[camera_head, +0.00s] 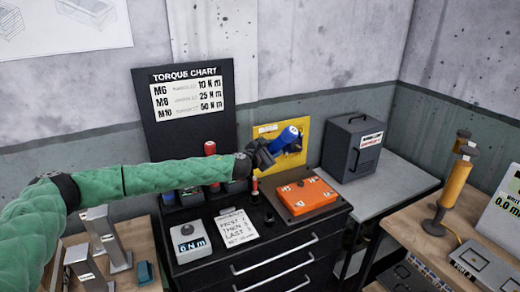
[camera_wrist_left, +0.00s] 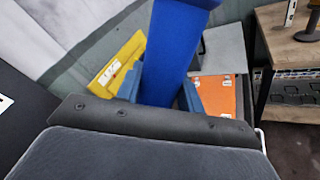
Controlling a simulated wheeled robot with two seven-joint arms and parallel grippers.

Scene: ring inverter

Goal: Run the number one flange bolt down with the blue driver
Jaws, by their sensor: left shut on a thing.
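My left gripper (camera_head: 272,148) comes in from the left on a green-sleeved arm and is shut on the blue driver (camera_head: 287,136). The driver is tilted, its blue end up and to the right, above the black cabinet and in front of a yellow board. In the left wrist view the blue driver (camera_wrist_left: 178,45) stands up between the blue-grey fingers (camera_wrist_left: 160,92); its lower end is hidden. An orange box-like part (camera_head: 305,194) with small white marks lies on the cabinet's right, below and apart from the driver. I cannot make out the number one flange bolt. My right gripper is not in view.
The cabinet top also holds a torque readout box (camera_head: 191,243), a paper card (camera_head: 232,227) and a rack with a red-topped tool (camera_head: 210,149). A grey case (camera_head: 352,146) stands on the side bench. A yellow tool (camera_head: 453,187) stands on the right-hand table.

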